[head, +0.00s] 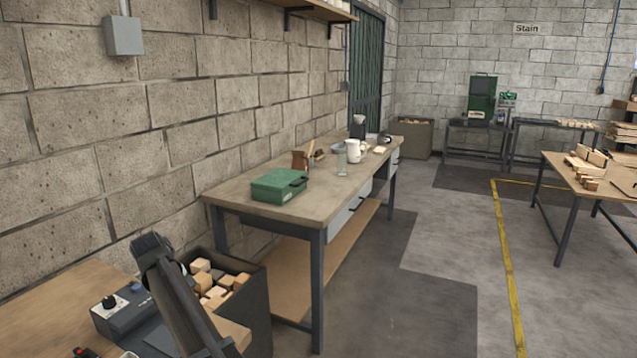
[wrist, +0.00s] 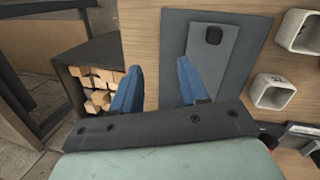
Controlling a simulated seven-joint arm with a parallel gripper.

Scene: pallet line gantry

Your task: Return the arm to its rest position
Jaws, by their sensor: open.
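My gripper (wrist: 160,64) shows in the wrist view as two blue fingers on a dark grey bar. The fingers stand apart with nothing between them, over a wooden table top (wrist: 150,20). A dark grey plate (wrist: 203,65) with a small black piece (wrist: 213,35) on it lies below and beside the right finger. In the head view a dark arm link, which looks like mine, rises at the lower left; the fingers cannot be made out there.
A dark bin (head: 257,300) of wooden blocks stands beside the near table, right of a grey knob box (head: 125,308). White square hollow pieces (wrist: 272,92) lie at the right in the wrist view. A workbench (head: 318,200) holds a green case (head: 279,186) and a white mug (head: 354,150).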

